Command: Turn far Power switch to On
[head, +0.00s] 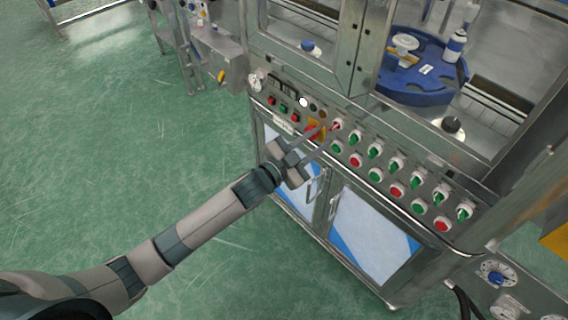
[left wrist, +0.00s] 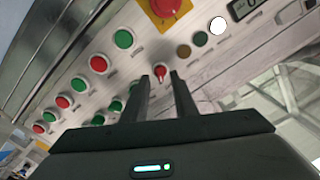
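A control panel (head: 385,178) on the front of a steel machine carries rows of switches and buttons. A red-handled selector switch (head: 337,125) sits at the left end of the upper selector row, beside a larger red rotary knob on a yellow plate (head: 315,128). My left gripper (head: 325,140) reaches this part of the panel. In the left wrist view, its two fingers (left wrist: 160,77) are apart, with the small red selector (left wrist: 160,71) showing between their tips. Contact cannot be told. The switch labels are too small to read. My right gripper is out of view.
Green-handled selectors (head: 396,165) continue to the right, with red and green buttons (head: 398,191) below. Small indicators, one lit white (head: 303,102), are at the left. A blue turntable (head: 425,85) is inside the machine. Green floor (head: 120,150) is clear at left.

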